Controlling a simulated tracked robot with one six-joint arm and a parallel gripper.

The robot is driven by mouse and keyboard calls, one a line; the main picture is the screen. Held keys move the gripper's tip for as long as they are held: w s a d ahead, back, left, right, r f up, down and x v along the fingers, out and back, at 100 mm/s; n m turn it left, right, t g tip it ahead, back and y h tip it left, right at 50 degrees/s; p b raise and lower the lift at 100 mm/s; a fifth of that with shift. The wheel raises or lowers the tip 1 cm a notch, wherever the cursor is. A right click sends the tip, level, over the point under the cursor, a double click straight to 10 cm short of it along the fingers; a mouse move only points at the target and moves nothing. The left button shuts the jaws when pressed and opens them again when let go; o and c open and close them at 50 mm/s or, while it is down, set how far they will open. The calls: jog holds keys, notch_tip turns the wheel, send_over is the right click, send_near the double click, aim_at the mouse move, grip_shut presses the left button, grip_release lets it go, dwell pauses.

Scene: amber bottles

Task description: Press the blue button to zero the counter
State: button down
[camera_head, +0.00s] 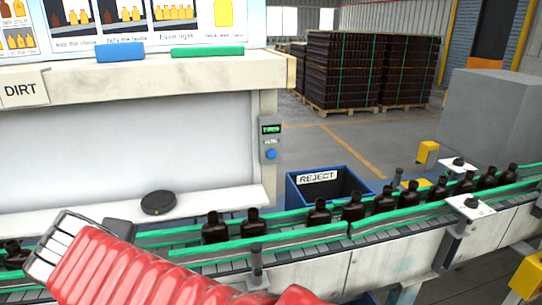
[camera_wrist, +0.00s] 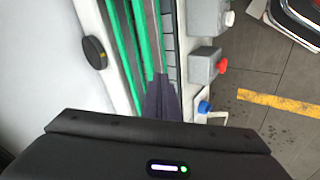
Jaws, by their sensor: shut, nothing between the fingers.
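A grey counter box (camera_head: 270,139) with a green lit display (camera_head: 271,129) is fixed to the post at the right end of the white booth. A round blue button (camera_head: 271,154) sits below the display. In the wrist view, another blue button (camera_wrist: 204,106) shows beside the conveyor, near a red button (camera_wrist: 221,66) and a white button (camera_wrist: 229,18). I cannot tell whether it is the counter's. My gripper (camera_wrist: 161,82) is shut and empty, with its dark fingers over the conveyor edge, left of that blue button. In the head view its fingertips are not clearly visible.
A conveyor with green rails (camera_head: 300,238) carries several dark bottles (camera_head: 320,212) across the front. A blue REJECT bin (camera_head: 303,190) stands behind it. A black disc (camera_head: 158,203) lies on the booth's white ledge. Pallets of dark crates (camera_head: 350,70) stand far back.

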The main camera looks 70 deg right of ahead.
jog(key=s+d+r+n+g+h, duration=0.1)
jog(key=d+r+n+h, duration=0.15)
jog(key=d, duration=0.65)
jog(key=s+d+r+n+g+h, duration=0.1)
jog(key=d+r+n+h, duration=0.15)
jog(key=d, duration=0.55)
jog(key=m+g+h, duration=0.4)
jog(key=m+g, duration=0.1)
jog(key=g, duration=0.2)
send_near(272, 154)
jog(key=s+a+f, duration=0.2)
jog(key=s+a, duration=0.1)
jog(key=s, duration=0.5)
jog(key=shift+s, duration=0.2)
jog(key=shift+d+n+t, duration=0.1)
jog(key=shift+n+t, duration=0.2)
jog(key=w+d, duration=0.1)
jog(key=d, duration=0.1)
jog(key=w+d, duration=0.2)
jog(key=d, duration=0.1)
jog(key=w+d, duration=0.1)
jog(key=d, duration=0.1)
jog(key=shift+w+d, duration=0.25)
jog(key=shift+d, duration=0.1)
